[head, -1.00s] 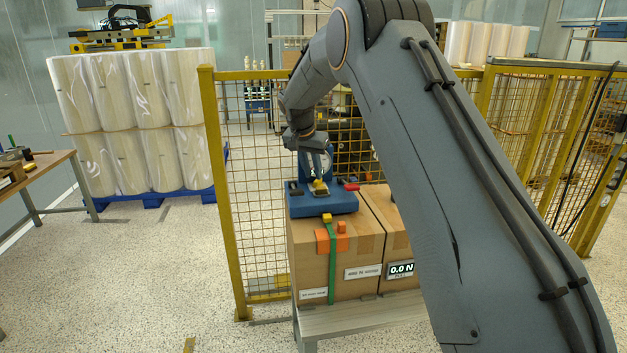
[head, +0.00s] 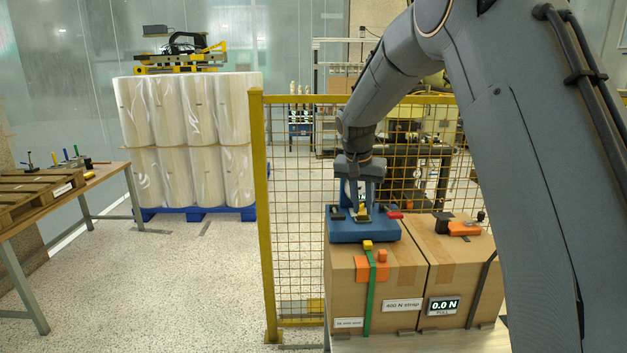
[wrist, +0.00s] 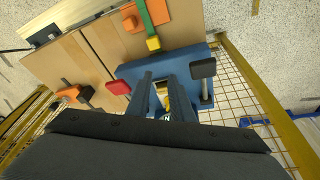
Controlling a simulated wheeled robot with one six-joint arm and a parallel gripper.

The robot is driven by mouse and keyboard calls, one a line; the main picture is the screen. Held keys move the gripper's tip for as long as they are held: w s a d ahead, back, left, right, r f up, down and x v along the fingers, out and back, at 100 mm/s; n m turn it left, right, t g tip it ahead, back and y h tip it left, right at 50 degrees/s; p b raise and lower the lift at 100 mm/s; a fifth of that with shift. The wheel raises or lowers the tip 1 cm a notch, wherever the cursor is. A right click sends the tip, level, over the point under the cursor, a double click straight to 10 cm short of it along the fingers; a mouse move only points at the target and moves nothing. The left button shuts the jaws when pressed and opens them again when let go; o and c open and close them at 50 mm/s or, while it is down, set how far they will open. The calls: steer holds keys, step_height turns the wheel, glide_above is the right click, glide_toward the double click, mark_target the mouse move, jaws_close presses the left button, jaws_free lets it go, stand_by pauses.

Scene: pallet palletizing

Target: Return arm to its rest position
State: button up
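My gripper (head: 361,180) points down at the blue strapping tool (head: 345,232), which sits on top of the left cardboard box (head: 345,275). In the wrist view, my two fingers (wrist: 160,92) stand apart over the tool's blue body (wrist: 130,72). A yellow and whitish part of the tool shows in the gap. I see no firm grip, but the lower contact is partly hidden. A green strap (head: 370,300) runs down the box front below a yellow block (head: 367,245) and orange pieces (head: 372,270).
A second box (head: 455,262) with an orange tool (head: 464,229) and a 0.0 N display (head: 443,305) stands to the right. Yellow mesh fencing (head: 295,190) is behind. Wrapped rolls (head: 190,135) stand at back left, and a table with a wooden pallet (head: 35,190) at left. Floor between is clear.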

steer(key=s+d+f+n+g+y, duration=0.1)
steer(key=s+f, duration=0.3)
steer(key=s, duration=1.5)
steer(key=s+d+f+n+g+y, duration=0.1)
steer(key=s+f+n, duration=0.3)
steer(key=s, duration=1.5)
steer(key=shift+d+f, duration=0.25)
steer(key=shift+f, duration=0.25)
